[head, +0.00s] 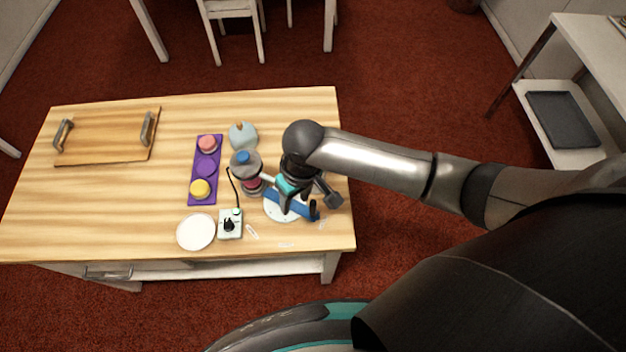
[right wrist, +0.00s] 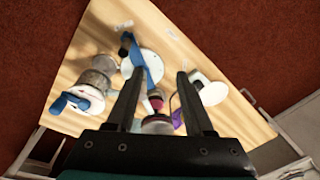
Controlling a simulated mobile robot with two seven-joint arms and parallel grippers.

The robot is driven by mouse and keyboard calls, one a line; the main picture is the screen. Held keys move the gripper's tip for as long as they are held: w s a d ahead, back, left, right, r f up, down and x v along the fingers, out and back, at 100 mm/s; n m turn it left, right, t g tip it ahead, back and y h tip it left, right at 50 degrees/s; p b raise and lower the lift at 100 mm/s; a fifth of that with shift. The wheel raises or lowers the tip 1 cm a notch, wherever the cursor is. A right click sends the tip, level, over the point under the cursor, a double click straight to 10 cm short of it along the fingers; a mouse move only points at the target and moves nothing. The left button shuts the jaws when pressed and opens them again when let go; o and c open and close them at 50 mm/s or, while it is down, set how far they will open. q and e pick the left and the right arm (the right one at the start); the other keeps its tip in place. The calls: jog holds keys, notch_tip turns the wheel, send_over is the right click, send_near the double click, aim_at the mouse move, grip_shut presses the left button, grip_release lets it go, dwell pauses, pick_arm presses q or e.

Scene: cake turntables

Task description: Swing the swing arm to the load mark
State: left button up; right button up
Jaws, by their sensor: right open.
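The swing arm (head: 297,206) is a blue bar over a white round base (head: 272,213), with a dark upright knob at its right end. The right wrist view also shows the bar (right wrist: 152,66) and its dark knob (right wrist: 125,44). Small white labels lie on the table by the base, one in front (head: 286,245) and one to the right (head: 322,224); I cannot read which is the load mark. My right gripper (head: 309,203) is open above the swing arm, its fingers spread. My left gripper is not in view.
A purple tray (head: 194,171) and a wooden board (head: 100,140) lie farther left. The table's left front is clear.

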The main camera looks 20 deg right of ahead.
jog(key=m+h, duration=0.1)
send_over(313, 202)
jog(key=shift+f, duration=0.5)
notch_tip(313, 202, down, 10)
jog(key=b, duration=1.2)
jog(key=shift+r, duration=0.35)
jog(key=shift+c, duration=0.9)
grip_shut()
jog(key=shift+s, duration=0.1)
